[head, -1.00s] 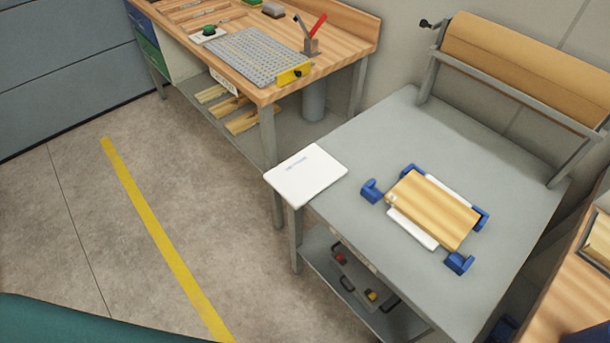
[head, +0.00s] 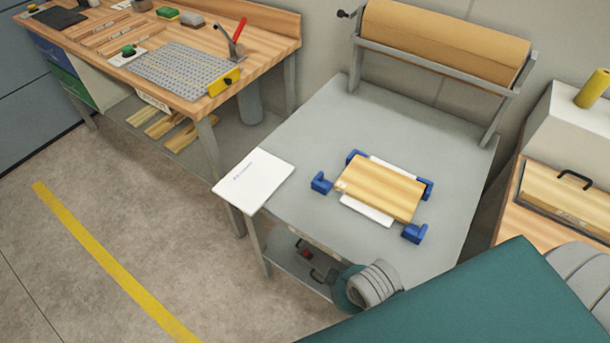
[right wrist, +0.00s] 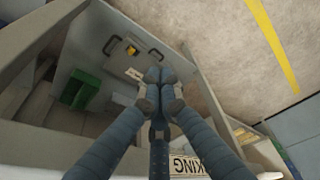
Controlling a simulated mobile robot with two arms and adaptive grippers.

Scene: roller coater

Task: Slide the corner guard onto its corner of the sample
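The sample (head: 378,190), a light wooden board, lies on the grey table with white strips showing along two sides. Blue corner guards are around it. One guard (head: 320,183) is just left of the near-left corner, seemingly apart from it. Another guard (head: 414,233) is by the near-right corner; I cannot tell if it touches. Guards at the far-left corner (head: 354,157) and far-right corner (head: 426,189) are close against the board or partly behind it. In the right wrist view, my right gripper (right wrist: 158,78) has its fingertips together, with nothing visible between them. My left gripper is not in view.
A white sheet (head: 253,180) lies at the grey table's left corner. A roll on a frame (head: 445,38) stands along the back. A wooden bench (head: 120,60) with a perforated plate is at left; another bench (head: 508,205) is at right. Open floor (head: 110,230) lies at front left.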

